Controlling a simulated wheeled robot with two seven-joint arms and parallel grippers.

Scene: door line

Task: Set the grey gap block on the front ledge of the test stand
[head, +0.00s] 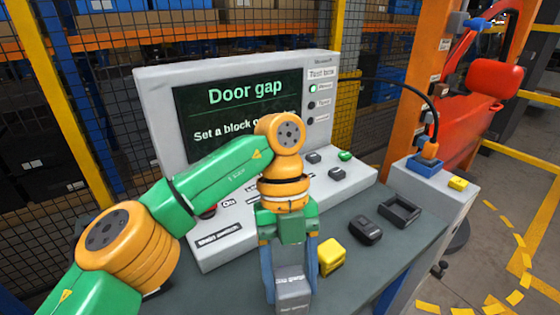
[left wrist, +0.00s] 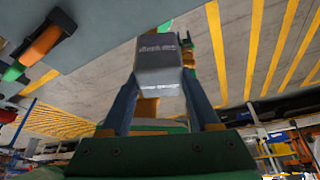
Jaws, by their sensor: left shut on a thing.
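The grey gap block (head: 293,296) is between the two blue fingers of my left gripper (head: 290,285), which is shut on it. The block hangs at the bottom edge of the head view, over the front of the dark table. In the left wrist view the block (left wrist: 160,62) shows printed lettering on its faces, with a finger on each side. The test stand (head: 152,110) is a pale console with a "Door gap" screen and a sloped button panel. My left arm hides part of its screen and panel. I cannot clearly make out its front ledge.
On the table (head: 375,268) a yellow block (head: 331,257) sits just right of my left gripper. A black device (head: 366,231) and a black open tray (head: 399,211) lie further right. A pale cabinet (head: 440,192) with a small yellow block stands at the right.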

